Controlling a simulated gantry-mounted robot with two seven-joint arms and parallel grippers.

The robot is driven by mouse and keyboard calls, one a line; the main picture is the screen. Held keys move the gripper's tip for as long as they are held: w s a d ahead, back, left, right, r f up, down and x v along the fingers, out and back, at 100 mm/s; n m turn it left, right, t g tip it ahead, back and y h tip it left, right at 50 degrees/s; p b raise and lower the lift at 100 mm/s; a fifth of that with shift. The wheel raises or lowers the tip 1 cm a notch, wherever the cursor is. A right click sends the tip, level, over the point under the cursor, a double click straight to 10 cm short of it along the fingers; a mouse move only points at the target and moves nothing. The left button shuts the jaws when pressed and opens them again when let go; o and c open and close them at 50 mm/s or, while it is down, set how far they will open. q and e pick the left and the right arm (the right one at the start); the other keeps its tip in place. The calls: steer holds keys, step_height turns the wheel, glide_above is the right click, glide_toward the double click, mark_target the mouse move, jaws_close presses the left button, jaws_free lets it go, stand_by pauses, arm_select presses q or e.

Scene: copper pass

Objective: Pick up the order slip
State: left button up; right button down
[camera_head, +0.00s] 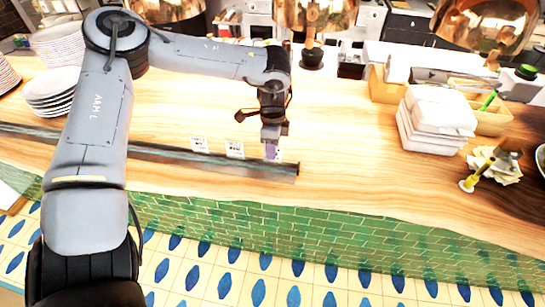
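A small purple slip (273,153) stands at the right end of a long dark metal rail (150,152) on the wooden counter. Two white printed slips, one on the left (199,144) and one nearer the purple slip (234,149), stand along the same rail. I take these papers for order slips. My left gripper (272,139) points down directly over the purple slip, at its top edge. Its fingers are too small and dark to tell whether they are closed on the paper. My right gripper is out of view.
Stacked plates (54,90) stand at the left. A stack of white containers (435,120), a wooden caddy (388,85) and a spike with papers (492,165) stand at the right. Copper lamps (316,14) hang at the top. The counter's middle is clear.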

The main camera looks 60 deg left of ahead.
arm_select(q)
steer(key=shift+f, duration=1.1)
steer(key=shift+c, duration=0.3)
jaws_close()
